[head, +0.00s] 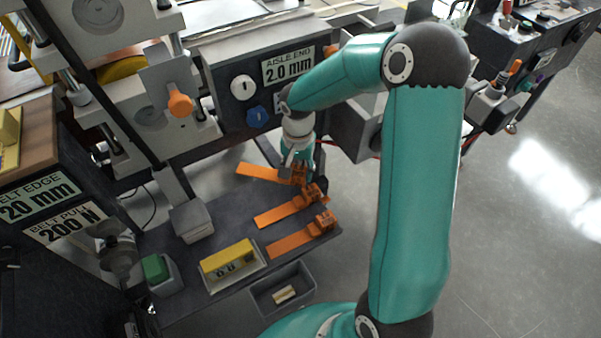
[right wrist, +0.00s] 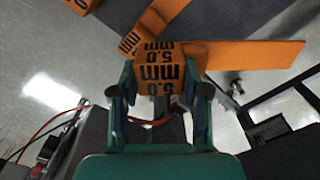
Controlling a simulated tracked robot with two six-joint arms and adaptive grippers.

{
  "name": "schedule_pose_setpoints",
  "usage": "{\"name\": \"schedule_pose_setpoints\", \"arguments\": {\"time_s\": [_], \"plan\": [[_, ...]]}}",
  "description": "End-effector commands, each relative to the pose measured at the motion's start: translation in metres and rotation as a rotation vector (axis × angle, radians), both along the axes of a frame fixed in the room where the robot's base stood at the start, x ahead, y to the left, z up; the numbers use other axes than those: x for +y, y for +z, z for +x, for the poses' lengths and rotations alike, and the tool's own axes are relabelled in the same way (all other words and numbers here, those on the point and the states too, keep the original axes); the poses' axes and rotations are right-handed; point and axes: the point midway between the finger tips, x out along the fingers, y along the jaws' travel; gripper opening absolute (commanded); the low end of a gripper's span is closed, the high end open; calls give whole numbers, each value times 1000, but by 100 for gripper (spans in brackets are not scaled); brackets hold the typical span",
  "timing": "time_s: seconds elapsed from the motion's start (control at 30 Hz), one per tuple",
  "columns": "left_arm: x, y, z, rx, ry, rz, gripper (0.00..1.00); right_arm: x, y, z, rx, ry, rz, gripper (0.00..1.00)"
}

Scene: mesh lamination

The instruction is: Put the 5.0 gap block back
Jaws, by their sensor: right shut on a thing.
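The 5.0 gap block (right wrist: 160,68) is orange with black "5.0 mm" lettering and sits between the two fingers of my right gripper (right wrist: 160,95) in the right wrist view. An orange strip runs from it to the right there. In the head view, my right gripper (head: 297,166) is at the farthest of three orange gap pieces, whose flat strip (head: 258,172) points left. Its fingers partly hide the block end. I cannot tell whether it touches the table. My left gripper is not in view.
Two more orange gap pieces, a middle one (head: 287,208) and a near one (head: 300,236), lie close by on the dark table (head: 215,275). A yellow block (head: 229,258), a grey tray (head: 260,303) and a green button box (head: 157,270) are nearer. The machine panel (head: 235,60) rises behind.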

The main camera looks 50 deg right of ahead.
Motion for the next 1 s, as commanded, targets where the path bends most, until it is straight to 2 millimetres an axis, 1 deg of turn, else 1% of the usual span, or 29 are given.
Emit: {"name": "schedule_pose_setpoints", "arguments": {"time_s": [0.03, 0.1, 0.2, 0.47, 0.9, 1.0], "plan": [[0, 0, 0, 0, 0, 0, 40, 0, -8, -1, 5, 0, 2, 2], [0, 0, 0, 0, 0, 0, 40, 0, -18, -1, 5, 1, 2, 2], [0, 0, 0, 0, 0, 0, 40, 0, -26, -1, 3, 0, 1, 2], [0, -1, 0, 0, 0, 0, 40, 0, -27, -1, 1, 1, 0, 2], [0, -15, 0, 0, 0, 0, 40, 0, -39, 0, 0, 1, 0, 2], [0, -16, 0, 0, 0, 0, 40, 0, -39, 0, 0, 1, 0, 2]]}}
